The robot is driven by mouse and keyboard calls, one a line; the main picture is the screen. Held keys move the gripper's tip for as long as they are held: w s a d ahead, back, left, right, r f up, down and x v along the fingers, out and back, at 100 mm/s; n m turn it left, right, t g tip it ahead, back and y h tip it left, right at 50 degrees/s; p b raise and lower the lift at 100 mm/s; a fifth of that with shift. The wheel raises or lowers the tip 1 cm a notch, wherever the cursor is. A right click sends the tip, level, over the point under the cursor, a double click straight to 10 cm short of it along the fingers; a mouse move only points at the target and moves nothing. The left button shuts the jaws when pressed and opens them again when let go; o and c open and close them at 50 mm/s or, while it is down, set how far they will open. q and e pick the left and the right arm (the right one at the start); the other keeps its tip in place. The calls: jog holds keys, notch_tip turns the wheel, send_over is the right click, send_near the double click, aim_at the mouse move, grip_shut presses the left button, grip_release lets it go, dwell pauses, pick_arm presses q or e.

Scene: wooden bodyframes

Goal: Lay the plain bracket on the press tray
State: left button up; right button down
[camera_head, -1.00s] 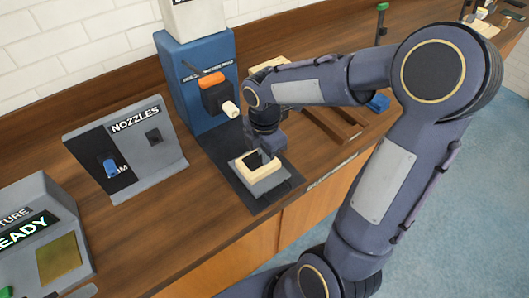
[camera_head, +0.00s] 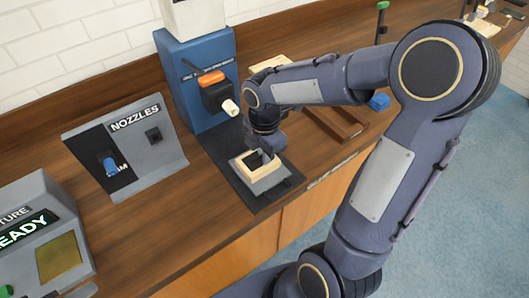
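A pale, frame-shaped piece, which looks like the plain bracket (camera_head: 241,172), is at the grey press tray (camera_head: 271,182) below the blue press. My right gripper (camera_head: 262,157) reaches down from above, and its dark fingers are at the pale piece. The gripper hides part of the piece, so I cannot tell whether the fingers are open or closed on it, or whether it rests fully on the tray. My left gripper is not in view.
The blue press (camera_head: 205,118) with an orange handle (camera_head: 211,77) and white nozzle (camera_head: 230,108) stands just behind. The grey nozzles stand (camera_head: 164,160) and a console (camera_head: 40,235) are to the left. A brown wooden piece (camera_head: 340,122) lies to the right. Bare counter lies left of the tray.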

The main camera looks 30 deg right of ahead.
jog(key=c, duration=1.5)
grip_release()
jog(key=shift+c, duration=0.2)
jog(key=shift+r, duration=0.15)
notch_tip(320, 180, up, 8)
jog(key=shift+f, duration=0.2)
jog(key=shift+s, duration=0.1)
jog(key=s+a+m+t+y, duration=0.2)
jog(key=s+m, duration=0.5)
jog(key=m, duration=0.3)
jog(key=s+a+m+t+y, duration=0.1)
jog(key=s+a+m+t, duration=0.2)
jog(key=s+m, duration=0.4)
jog(key=m, duration=0.3)
jog(key=shift+s+f+m+t+y, duration=0.25)
jog(key=shift+s+m+t+y, duration=0.05)
jog(key=shift+y, duration=0.1)
